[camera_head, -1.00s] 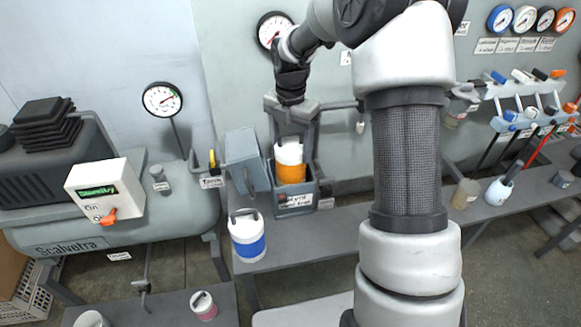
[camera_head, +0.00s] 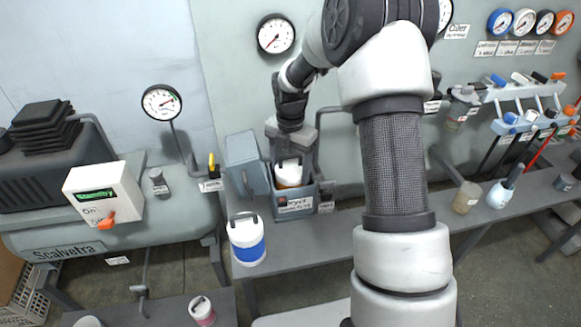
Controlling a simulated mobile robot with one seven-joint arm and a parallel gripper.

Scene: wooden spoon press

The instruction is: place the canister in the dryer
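A white canister with an orange band (camera_head: 288,174) sits low inside the open blue-grey dryer box (camera_head: 294,205), with its upper part showing above the front wall. The dryer's door (camera_head: 246,163) stands open on the left. My gripper (camera_head: 291,130) is right above the canister. Its fingertips and any contact with the canister are too small and hidden to tell. A second white canister with a blue band (camera_head: 247,240) stands on the bench, left and in front of the dryer.
The grey bench (camera_head: 310,243) is clear right of the blue-banded canister. A compressor (camera_head: 110,225) with a switch box (camera_head: 104,193) stands on the left. A beaker (camera_head: 466,197) and a white flask (camera_head: 498,194) stand on the right. A gauge (camera_head: 275,35) hangs behind my arm.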

